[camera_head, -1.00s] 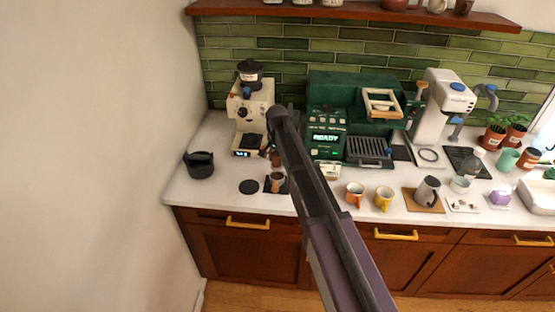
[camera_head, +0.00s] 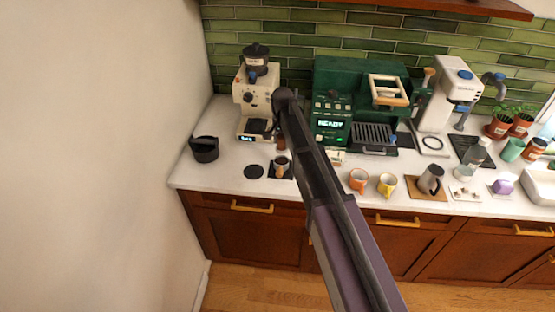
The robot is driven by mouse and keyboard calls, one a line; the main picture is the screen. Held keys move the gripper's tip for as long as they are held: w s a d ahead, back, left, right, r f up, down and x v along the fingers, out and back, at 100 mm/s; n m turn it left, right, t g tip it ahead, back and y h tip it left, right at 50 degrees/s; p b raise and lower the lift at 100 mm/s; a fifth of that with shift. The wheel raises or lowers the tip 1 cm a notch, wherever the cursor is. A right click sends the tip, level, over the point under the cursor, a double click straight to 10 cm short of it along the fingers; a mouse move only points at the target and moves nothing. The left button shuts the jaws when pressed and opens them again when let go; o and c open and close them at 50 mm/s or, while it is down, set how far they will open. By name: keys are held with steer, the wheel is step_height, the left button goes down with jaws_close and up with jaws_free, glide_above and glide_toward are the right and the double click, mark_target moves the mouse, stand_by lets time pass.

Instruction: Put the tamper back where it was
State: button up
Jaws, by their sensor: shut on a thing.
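My arm crosses the middle of the view, from the lower right up to a dark joint in front of the counter. My gripper does not show; it is hidden behind the arm or out of sight. I cannot make out the tamper for sure. A small brown object (camera_head: 281,143) shows just left of the arm, too small to identify. Below it, a small dark cup-like object (camera_head: 281,163) stands on a dark square mat (camera_head: 274,174). A round black disc (camera_head: 253,172) lies to its left on the white counter.
A cream grinder (camera_head: 243,97) stands back left, and a green espresso machine (camera_head: 333,78) right of the arm. A black tub (camera_head: 204,150) sits at the left end. Bare counter (camera_head: 225,168) shows at left.

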mark_target(282, 148)
steer(key=shift+f+b, duration=1.8)
steer(key=shift+f, duration=0.1)
steer(key=shift+d+r, duration=0.1)
